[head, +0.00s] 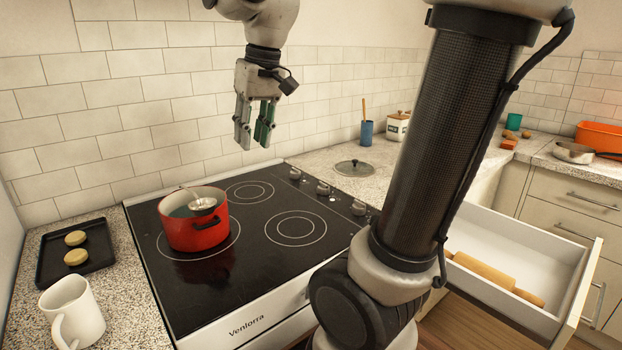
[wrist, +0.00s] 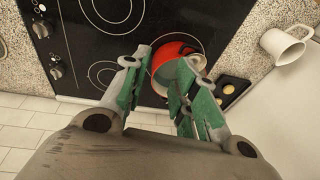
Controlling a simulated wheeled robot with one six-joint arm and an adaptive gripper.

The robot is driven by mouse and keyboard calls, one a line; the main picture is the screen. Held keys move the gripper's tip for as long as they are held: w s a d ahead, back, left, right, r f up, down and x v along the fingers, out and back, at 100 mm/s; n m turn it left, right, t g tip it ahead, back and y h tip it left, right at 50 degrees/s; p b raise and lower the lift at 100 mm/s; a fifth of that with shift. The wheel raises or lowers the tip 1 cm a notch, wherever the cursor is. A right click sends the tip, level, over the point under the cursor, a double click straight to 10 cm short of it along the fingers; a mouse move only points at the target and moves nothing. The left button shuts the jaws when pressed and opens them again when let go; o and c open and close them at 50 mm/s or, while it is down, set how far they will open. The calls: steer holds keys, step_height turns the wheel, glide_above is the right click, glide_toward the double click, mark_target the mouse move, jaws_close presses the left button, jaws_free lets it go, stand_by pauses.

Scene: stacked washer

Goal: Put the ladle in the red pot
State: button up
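The red pot (head: 196,235) stands on the left front part of the black cooktop; it also shows in the wrist view (wrist: 168,52), partly behind a finger. A small silvery bowl shape, apparently the ladle (head: 203,206), is at the pot's opening, inside the rim. Its handle is hard to make out, and I cannot tell how it rests. My gripper (head: 253,140) hangs fingers down, well above the cooktop and up and to the right of the pot in the head view. Its fingers are apart with nothing between them.
A dark tray (head: 95,262) with two round pieces and a white mug (head: 72,312) stand left of the cooktop (head: 255,290). A glass lid (head: 355,168) lies on the counter to the right. An open drawer (head: 560,255) holding a rolling pin (head: 490,272) juts out at right.

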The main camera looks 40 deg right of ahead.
steer(key=s+d+f+t, duration=0.1)
steer(key=s+d+f, duration=0.1)
steer(key=s, duration=0.5)
steer(key=s+d+f+t+h, duration=0.1)
steer(key=s+d+f, duration=0.1)
steer(key=s+f, duration=0.3)
steer(key=shift+s+d, duration=0.4)
steer(key=shift+s, duration=0.5)
steer(key=shift+s, duration=0.1)
